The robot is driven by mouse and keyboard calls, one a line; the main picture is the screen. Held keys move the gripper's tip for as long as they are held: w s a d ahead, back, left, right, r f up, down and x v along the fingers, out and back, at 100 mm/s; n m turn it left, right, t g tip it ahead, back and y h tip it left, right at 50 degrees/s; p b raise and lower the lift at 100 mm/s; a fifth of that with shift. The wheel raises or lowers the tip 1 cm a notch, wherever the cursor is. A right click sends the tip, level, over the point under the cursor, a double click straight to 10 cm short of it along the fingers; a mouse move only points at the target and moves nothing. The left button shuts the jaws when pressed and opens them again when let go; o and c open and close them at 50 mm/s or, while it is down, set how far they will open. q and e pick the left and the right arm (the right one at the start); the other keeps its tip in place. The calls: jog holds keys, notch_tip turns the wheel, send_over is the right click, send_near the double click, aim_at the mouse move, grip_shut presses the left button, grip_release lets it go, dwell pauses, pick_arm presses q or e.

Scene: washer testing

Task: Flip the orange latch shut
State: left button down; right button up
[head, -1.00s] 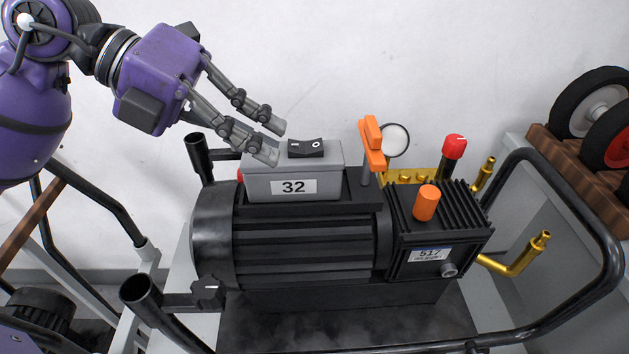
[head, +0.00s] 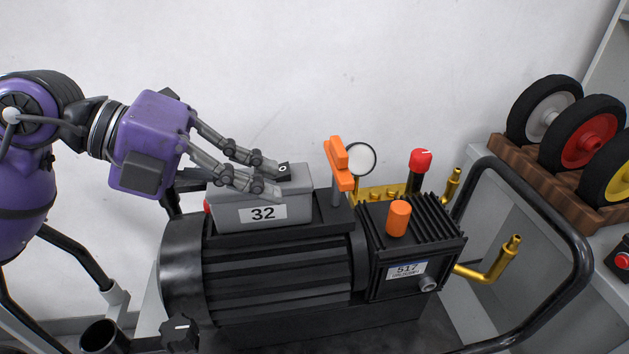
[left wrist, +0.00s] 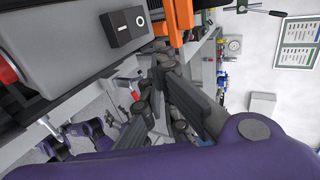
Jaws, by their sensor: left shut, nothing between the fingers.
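The orange latch (head: 339,163) stands on a grey post at the right end of the grey switch box, on top of the black motor (head: 280,275). It stands raised and leans a little. It also shows in the left wrist view (left wrist: 168,22). My left gripper (head: 279,180) is shut and empty. Its fingertips are over the grey box (head: 262,212) labelled 32, left of the latch and apart from it. They hide part of the black rocker switch (head: 284,170), which shows whole in the left wrist view (left wrist: 125,26). My right gripper is not in view.
An orange knob (head: 398,218) and a red knob (head: 420,160) stand right of the latch. A round white gauge (head: 360,159) is just behind it. Brass pipes (head: 495,265) and a black tube frame (head: 580,250) bound the right side. Wheels stand on a wooden rack (head: 560,185).

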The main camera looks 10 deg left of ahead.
aim_at(340, 191)
pick_arm(q)
jog(key=w+d+f, duration=0.1)
jog(key=w+d, duration=0.1)
jog(key=d, duration=0.4)
jog(key=shift+d+f+p, duration=0.3)
jog(key=shift+d+f, duration=0.1)
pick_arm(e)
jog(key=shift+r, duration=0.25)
pick_arm(q)
jog(key=shift+w, duration=0.2)
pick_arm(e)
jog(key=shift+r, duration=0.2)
